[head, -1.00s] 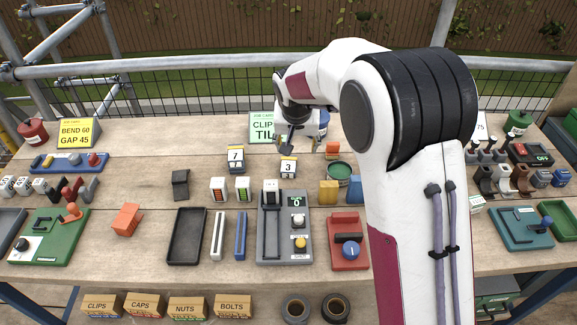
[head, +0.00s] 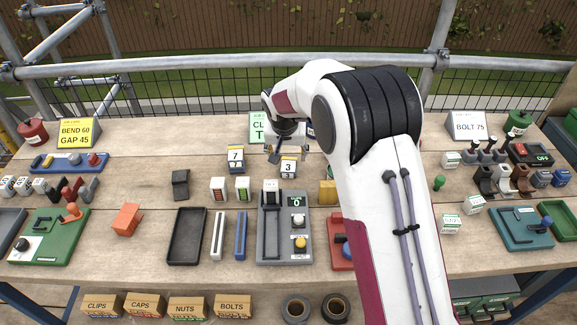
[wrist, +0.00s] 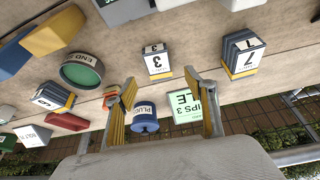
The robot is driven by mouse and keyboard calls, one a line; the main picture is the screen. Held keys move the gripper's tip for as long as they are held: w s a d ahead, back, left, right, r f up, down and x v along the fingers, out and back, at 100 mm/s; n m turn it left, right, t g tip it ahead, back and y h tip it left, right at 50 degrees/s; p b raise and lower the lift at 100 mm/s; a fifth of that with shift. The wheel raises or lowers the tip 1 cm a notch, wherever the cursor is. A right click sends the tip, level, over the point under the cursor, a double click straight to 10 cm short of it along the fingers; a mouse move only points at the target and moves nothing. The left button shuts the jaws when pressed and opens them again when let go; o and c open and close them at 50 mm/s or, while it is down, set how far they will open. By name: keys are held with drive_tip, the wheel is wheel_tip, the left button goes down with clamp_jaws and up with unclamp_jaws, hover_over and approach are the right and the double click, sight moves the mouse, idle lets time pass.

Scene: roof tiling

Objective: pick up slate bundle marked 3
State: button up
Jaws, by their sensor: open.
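The slate bundle marked 3 (head: 288,167) is a small dark block with yellow bands and a white label, standing on the bench. It also shows in the wrist view (wrist: 157,62), upside down, beyond and between my fingers. The bundle marked 7 (head: 236,158) stands to its left; in the wrist view it is at the right (wrist: 242,54). My gripper (head: 279,152) is open and empty, above and just behind the bundle marked 3 in the head view. In the wrist view its fingers (wrist: 165,95) are spread wide, apart from the bundle.
A blue pot with a white label (wrist: 145,118) shows between my fingers. Another numbered bundle (wrist: 52,98) and a green-topped round tin (wrist: 82,72) lie left in the wrist view. The slotted grey device (head: 285,228) stands in front of the bundle. A green sign (head: 258,127) stands behind.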

sight(288, 163)
drive_tip(key=shift+x, duration=0.85)
drive_tip(key=shift+x, duration=2.6)
drive_tip(key=shift+w+d, duration=0.1)
drive_tip(key=shift+d, duration=0.05)
drive_tip(key=c, duration=1.3)
